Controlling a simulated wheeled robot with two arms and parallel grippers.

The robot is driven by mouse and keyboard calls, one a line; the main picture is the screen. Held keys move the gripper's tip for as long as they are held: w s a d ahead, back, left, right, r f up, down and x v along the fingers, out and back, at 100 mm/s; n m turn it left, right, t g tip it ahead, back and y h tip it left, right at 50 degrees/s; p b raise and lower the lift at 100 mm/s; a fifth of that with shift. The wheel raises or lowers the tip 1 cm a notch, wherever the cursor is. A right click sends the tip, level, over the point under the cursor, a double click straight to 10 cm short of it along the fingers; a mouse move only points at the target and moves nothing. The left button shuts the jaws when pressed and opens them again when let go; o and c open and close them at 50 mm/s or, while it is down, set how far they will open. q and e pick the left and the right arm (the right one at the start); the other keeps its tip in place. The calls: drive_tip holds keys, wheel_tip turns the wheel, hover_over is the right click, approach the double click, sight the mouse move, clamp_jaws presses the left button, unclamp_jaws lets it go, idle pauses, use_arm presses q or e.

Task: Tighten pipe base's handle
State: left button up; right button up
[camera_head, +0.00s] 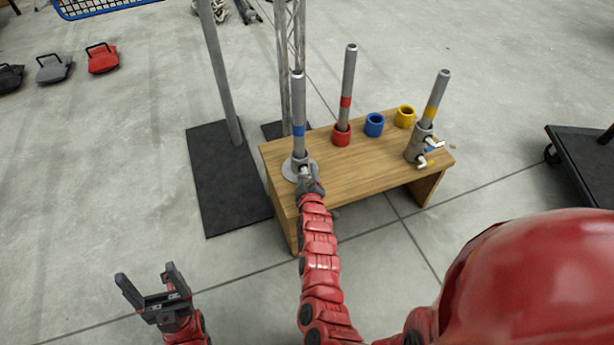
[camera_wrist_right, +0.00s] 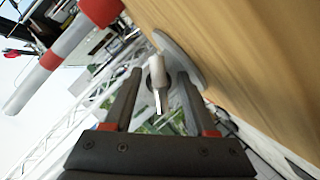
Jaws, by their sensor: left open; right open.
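The pipe base (camera_head: 289,168) is a grey round flange at the left end of the wooden table, and a grey pipe with a blue band (camera_head: 299,130) stands upright in it. In the right wrist view its handle (camera_wrist_right: 158,88), a pale metal lever, lies between the fingers of my right gripper (camera_wrist_right: 160,80), with the flange (camera_wrist_right: 184,62) behind. My right gripper (camera_head: 309,178) is open at the front of the base; its fingers look apart from the handle. My left gripper (camera_head: 148,277) is open and empty over the floor at lower left.
The wooden table (camera_head: 365,175) also carries a red-banded pipe (camera_head: 347,90) in a red ring, a blue ring (camera_head: 374,125), a yellow ring (camera_head: 405,116) and a yellow-banded pipe (camera_head: 436,95) in a clamp. A truss stand rises behind.

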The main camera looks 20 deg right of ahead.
clamp_jaws()
drive_tip(key=shift+r, duration=0.1)
idle(0.3)
